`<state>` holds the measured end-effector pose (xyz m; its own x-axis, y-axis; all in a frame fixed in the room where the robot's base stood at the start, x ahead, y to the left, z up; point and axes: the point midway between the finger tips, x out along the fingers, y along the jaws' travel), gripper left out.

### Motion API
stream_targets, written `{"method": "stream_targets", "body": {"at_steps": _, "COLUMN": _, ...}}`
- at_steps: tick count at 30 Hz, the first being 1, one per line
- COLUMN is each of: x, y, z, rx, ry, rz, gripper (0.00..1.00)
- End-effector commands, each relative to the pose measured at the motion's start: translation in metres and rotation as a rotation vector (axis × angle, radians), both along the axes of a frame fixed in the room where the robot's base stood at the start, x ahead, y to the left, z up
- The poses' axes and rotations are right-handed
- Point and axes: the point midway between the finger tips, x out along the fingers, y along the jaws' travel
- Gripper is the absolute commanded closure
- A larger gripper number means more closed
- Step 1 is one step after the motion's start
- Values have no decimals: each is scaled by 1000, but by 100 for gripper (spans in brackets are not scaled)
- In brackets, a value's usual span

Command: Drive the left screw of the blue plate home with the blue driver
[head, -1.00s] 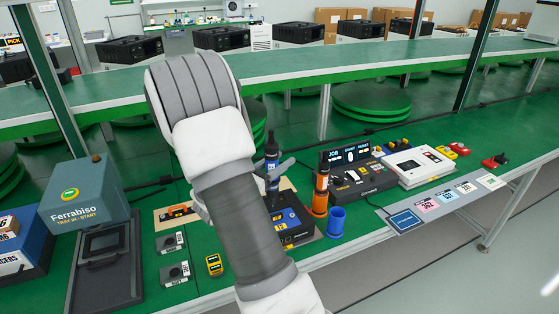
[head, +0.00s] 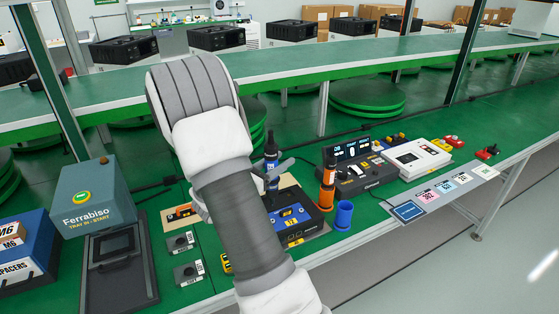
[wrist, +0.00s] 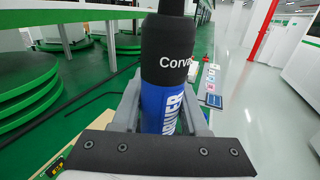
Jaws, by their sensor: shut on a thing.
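The blue driver (head: 271,180) has a black upper part and a blue lower part. It stands about upright in my gripper (head: 281,168). In the wrist view the driver (wrist: 165,98) sits between the two grey fingers of my gripper (wrist: 162,112), which are shut on it. A black unit with a blue plate (head: 289,214) on top lies beyond and right of my forearm. My arm covers part of this unit. The plate's left screw and the driver's tip cannot be made out in either view.
An orange driver (head: 327,190) and a blue cup (head: 343,215) stand close right of the unit. A black console (head: 357,178) and a white box (head: 416,158) are farther right. Left are two small grey boxes (head: 188,273) and the Ferrabiso box (head: 94,197).

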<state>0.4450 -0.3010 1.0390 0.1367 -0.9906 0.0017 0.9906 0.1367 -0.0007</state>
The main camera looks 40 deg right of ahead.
Motion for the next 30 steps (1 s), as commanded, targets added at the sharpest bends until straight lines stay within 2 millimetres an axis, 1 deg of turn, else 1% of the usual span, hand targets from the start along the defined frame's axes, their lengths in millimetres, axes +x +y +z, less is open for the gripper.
{"method": "stream_targets", "body": {"at_steps": 1, "x": 0, "y": 0, "z": -6, "rx": -2, "ry": -1, "rz": -1, "gripper": 100}}
{"method": "stream_targets", "body": {"at_steps": 9, "x": 0, "y": 0, "z": -32, "rx": -1, "ry": -1, "rz": -1, "gripper": 100}}
{"method": "stream_targets", "body": {"at_steps": 15, "x": 0, "y": 0, "z": -48, "rx": -2, "ry": -1, "rz": 0, "gripper": 100}}
{"method": "stream_targets", "body": {"at_steps": 20, "x": 0, "y": 0, "z": -52, "rx": -2, "ry": -1, "rz": 0, "gripper": 100}}
{"method": "stream_targets", "body": {"at_steps": 30, "x": 0, "y": 0, "z": -51, "rx": -2, "ry": -1, "rz": 0, "gripper": 100}}
